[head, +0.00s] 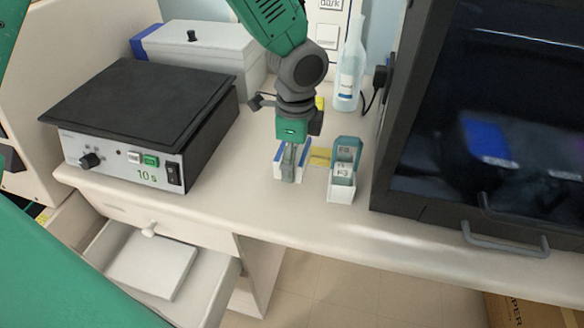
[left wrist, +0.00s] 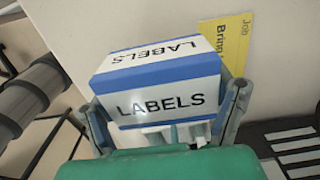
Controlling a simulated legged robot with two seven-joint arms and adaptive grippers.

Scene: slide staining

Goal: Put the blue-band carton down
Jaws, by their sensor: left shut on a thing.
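The blue-band carton (head: 278,171) is white with blue edges and stands at the middle of the counter in the head view. In the left wrist view the carton (left wrist: 160,102) reads LABELS on two faces. My left gripper (head: 289,170) reaches down from above and is shut on the carton, a finger on either side. It also shows in the left wrist view (left wrist: 168,112). The carton's underside is hidden, so I cannot tell whether it touches the counter. My right gripper is not in view.
A yellow note (head: 320,157) lies beside the carton, with a grey-green labelled holder (head: 343,170) to its right. A black-topped device (head: 140,98) stands left, a bottle (head: 350,75) behind, and a dark cabinet (head: 480,130) right. An open drawer (head: 205,290) juts out below.

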